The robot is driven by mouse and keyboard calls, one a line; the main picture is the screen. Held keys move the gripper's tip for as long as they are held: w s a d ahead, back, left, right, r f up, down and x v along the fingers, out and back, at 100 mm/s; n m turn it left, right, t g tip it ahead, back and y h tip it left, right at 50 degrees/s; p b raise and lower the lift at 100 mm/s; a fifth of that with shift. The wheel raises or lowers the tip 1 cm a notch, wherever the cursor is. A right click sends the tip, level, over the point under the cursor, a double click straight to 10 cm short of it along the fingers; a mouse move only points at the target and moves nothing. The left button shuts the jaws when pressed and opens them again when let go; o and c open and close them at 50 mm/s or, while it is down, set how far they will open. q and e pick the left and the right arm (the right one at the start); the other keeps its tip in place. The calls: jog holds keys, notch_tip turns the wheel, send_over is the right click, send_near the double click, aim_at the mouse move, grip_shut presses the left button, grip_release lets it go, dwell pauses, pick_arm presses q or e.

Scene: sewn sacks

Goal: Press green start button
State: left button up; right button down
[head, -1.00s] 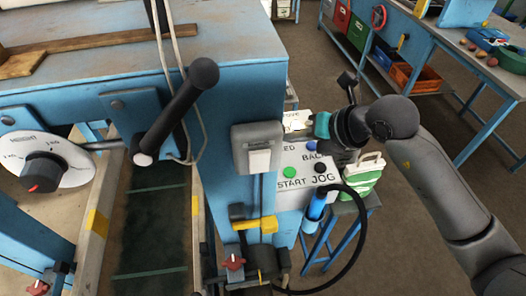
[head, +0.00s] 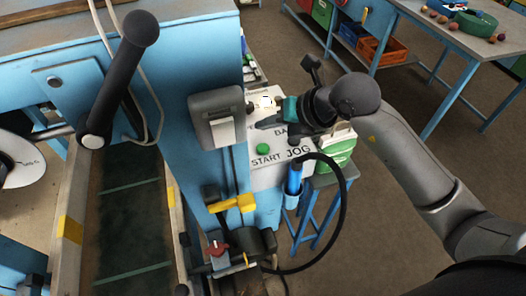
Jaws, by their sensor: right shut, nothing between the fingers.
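The green start button (head: 263,149) sits on a pale control panel (head: 268,181), just above the printed word START. A dark button (head: 295,140) sits to its right, above the word JOG. My right gripper (head: 257,116) reaches in from the right over the upper part of the panel. It is shut and empty, above the green button in the picture and apart from it. The gripper and wrist hide part of the panel's upper lettering and buttons. My left gripper is not in view.
A grey box with a pale flap (head: 219,120) stands out left of the panel. A blue cylinder (head: 294,179) with a looping black hose is at the panel's lower right. A yellow handle (head: 231,203) is below left. A green-and-white item (head: 340,149) stands on a blue stool behind.

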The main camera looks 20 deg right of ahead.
aim_at(267, 151)
notch_tip(267, 151, down, 4)
jog(key=b, duration=0.2)
jog(key=shift+b, duration=0.3)
jog(key=shift+f+b, duration=0.3)
jog(key=shift+f, duration=0.1)
dwell(0.3)
dwell(1.0)
jog(key=shift+f+b, duration=0.3)
jog(key=shift+f, duration=0.1)
jog(key=shift+f+b, duration=0.35)
jog(key=shift+f, duration=0.15)
dwell(0.5)
dwell(0.4)
jog(key=shift+r+p, duration=0.8)
jog(key=shift+r, duration=0.1)
